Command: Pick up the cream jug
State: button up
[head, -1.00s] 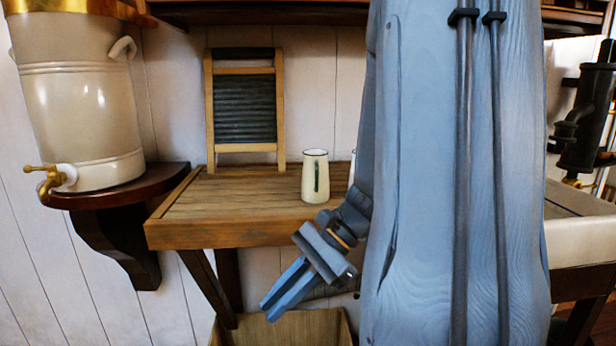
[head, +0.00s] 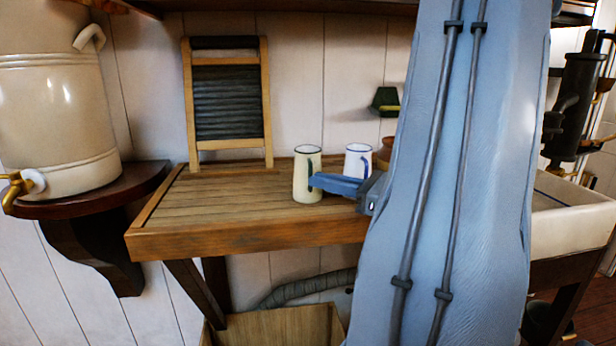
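The cream jug (head: 300,184), tall with a dark rim and dark green handle, stands upright on the wooden drainboard (head: 215,205). My gripper (head: 314,182) is level with the jug, its blue fingers pointing left. The fingertips reach the jug's right side and overlap its handle in the picture. I cannot tell whether they touch it, or whether the fingers are open or shut, because they are seen nearly edge-on.
A white mug with a blue rim (head: 357,158) stands just behind my gripper. A brown pot (head: 386,150) is partly hidden by my arm. A washboard (head: 228,105) leans on the back wall. A large urn (head: 60,110) stands left. The drainboard's left part is clear.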

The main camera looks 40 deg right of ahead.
aim_at(307, 161)
jog(key=shift+p+x, duration=1)
jog(key=shift+x, duration=2.85)
jog(key=shift+f, duration=0.1)
grip_shut()
